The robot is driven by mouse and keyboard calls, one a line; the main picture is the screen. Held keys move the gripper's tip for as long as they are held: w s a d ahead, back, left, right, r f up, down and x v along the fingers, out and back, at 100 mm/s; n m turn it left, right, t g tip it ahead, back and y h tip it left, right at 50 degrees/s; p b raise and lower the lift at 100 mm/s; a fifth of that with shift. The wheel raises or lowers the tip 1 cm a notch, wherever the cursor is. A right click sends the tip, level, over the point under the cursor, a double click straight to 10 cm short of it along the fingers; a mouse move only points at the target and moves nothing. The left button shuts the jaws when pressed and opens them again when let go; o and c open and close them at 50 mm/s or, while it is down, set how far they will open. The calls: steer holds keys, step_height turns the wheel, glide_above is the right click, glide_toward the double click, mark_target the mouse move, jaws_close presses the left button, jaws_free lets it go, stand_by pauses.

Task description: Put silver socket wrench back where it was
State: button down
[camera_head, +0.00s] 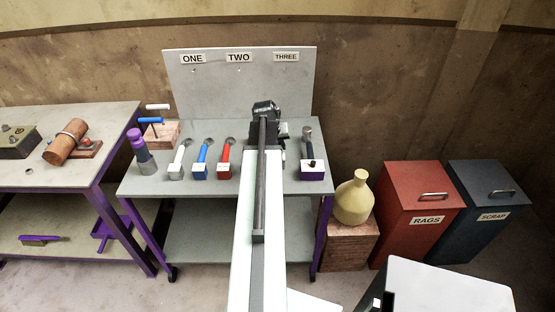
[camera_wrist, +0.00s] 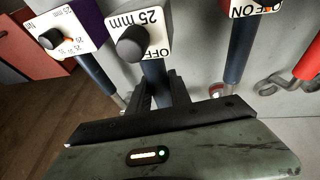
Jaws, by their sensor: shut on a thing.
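My gripper (camera_wrist: 160,92) is low over the trolley top in the wrist view. Its dark fingers are shut around the dark grey-blue handle (camera_wrist: 152,72) of a tool whose white block, marked "25 mm" and "OFF", carries a black knob (camera_wrist: 131,44). I take this tool for the silver socket wrench, but its silver part is not clear. In the head view my gripper (camera_head: 265,108) is at the trolley's back right, and my arm hides the held tool. Whether the tool touches the trolley top cannot be told.
On the trolley (camera_head: 210,190), a purple-block tool (camera_head: 312,172) stands right of my arm; red (camera_head: 224,162), blue (camera_head: 201,160) and white (camera_head: 179,163) tools stand left. A board (camera_head: 240,90) labelled ONE, TWO, THREE rises behind. In the wrist view, neighbouring handles flank my fingers closely.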

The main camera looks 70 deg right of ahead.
steer(key=shift+f+b, duration=2.45)
steer(key=c, duration=1.2)
jaws_free()
steer(key=shift+r, duration=0.1)
steer(key=p+v, duration=0.7)
steer(key=shift+w+a+r, duration=0.1)
steer(key=shift+a+r, duration=0.15)
steer(key=shift+r, duration=0.05)
